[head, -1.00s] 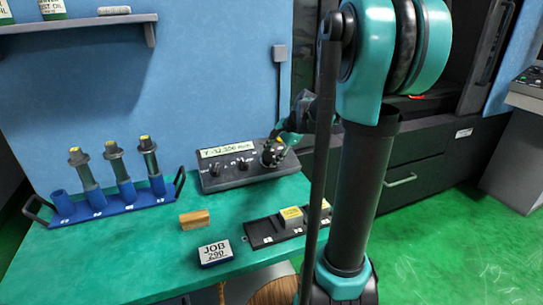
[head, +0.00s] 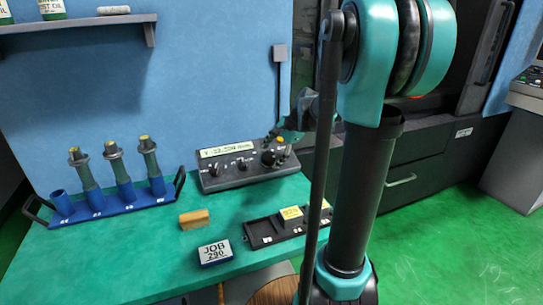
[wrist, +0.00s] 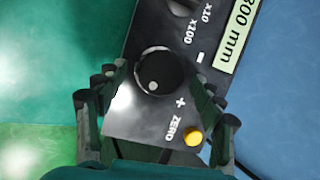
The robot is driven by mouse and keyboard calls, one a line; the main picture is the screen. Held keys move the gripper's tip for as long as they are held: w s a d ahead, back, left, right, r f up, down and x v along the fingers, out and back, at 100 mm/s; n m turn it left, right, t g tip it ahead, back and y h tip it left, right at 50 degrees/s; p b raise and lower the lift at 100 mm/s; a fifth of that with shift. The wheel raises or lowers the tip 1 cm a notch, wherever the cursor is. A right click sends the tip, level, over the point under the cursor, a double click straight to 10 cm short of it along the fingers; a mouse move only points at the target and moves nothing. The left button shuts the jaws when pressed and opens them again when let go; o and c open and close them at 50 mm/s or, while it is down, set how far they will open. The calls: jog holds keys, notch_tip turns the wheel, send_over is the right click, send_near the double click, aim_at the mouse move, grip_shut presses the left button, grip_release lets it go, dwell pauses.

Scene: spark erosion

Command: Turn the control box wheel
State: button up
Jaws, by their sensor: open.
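The dark control box (head: 228,178) sits at the back of the green bench, with a label strip, small knobs and a larger black wheel (head: 268,158) at its right end. In the wrist view the round wheel (wrist: 160,72) has a pale dot near its lower left edge, with minus and plus marks beside it. My gripper (wrist: 158,80) is open, one finger on each side of the wheel in that view, with visible gaps. It looks clear of the wheel; the exact height is hard to tell. In the head view my gripper is at the box's right end, partly hidden by my arm.
A yellow ZERO button (wrist: 194,136) sits close to the right finger in the wrist view. A blue rack (head: 110,206) with tool holders stands left. A wooden block (head: 194,219), a JOB 290 block (head: 215,253) and a black tray (head: 262,231) lie in front.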

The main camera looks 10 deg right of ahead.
jog(key=v, duration=1.1)
dwell(0.6)
